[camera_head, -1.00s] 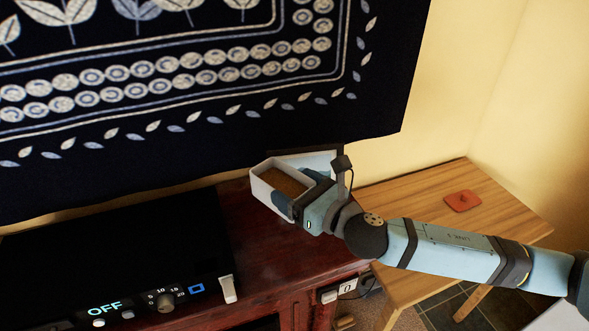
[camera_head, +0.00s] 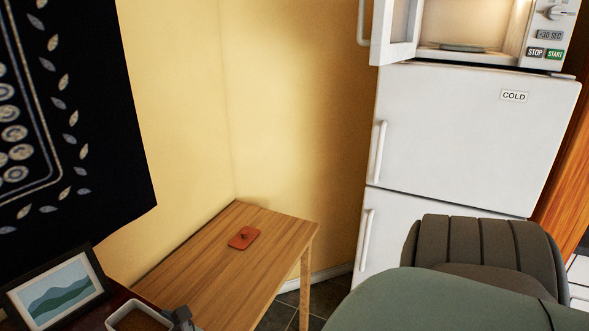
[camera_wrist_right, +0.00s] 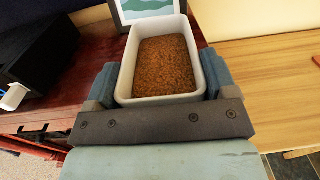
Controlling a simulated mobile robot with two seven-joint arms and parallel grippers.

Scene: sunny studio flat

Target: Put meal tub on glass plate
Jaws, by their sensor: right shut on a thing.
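The meal tub (camera_wrist_right: 127,65) is a white rectangular tub full of brown, grainy food. It also shows at the bottom left of the head view (camera_head: 113,321), cut off by the edge. My right gripper (camera_wrist_right: 158,82) is shut on it, one finger on each side, and holds it level near the dark red cabinet. The glass plate (camera_head: 458,47) appears as a thin flat disc inside the open, lit microwave at the top right. The plate looks empty and is far from the tub. My left gripper is in neither view.
The microwave (camera_head: 553,35) stands on a white fridge (camera_head: 460,135), its door (camera_head: 393,35) swung open to the left. A wooden table (camera_head: 215,265) bears a red flat object (camera_head: 244,237). A framed picture (camera_head: 57,290) is close beside the tub.

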